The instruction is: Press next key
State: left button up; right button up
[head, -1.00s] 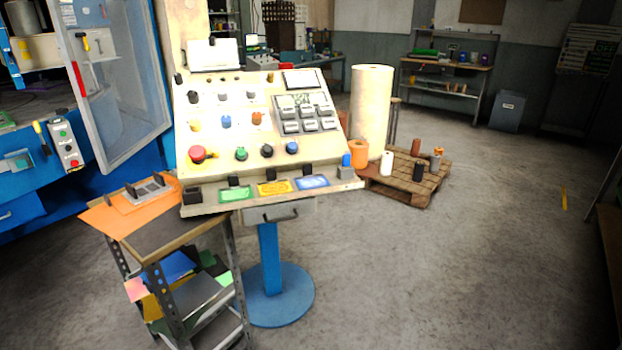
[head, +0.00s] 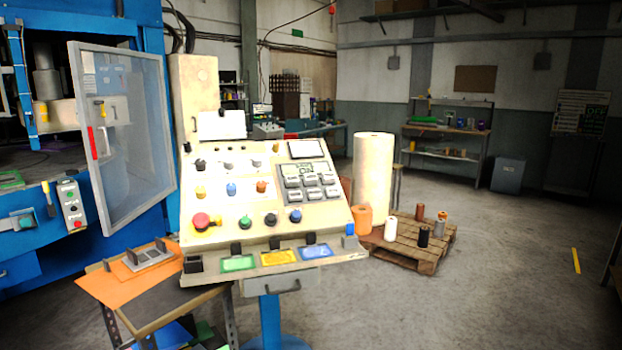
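The cream control console (head: 205,262) stands on a blue post in the middle of the head view, its sloped face turned toward me. A grey keypad (head: 311,182) with several keys sits at its upper right, under a small display that shows text too small to read surely. A blank screen (head: 306,149) is above it. The key marked as next cannot be made out among the keys. A red mushroom button (head: 202,221) and green, black and blue knobs line the lower face. Neither of my grippers shows in the view.
A small table (head: 150,312) with an orange sheet stands against the console's left side. A blue machine with an open clear door (head: 130,145) is at left. A pallet (head: 405,250) with spools lies behind right.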

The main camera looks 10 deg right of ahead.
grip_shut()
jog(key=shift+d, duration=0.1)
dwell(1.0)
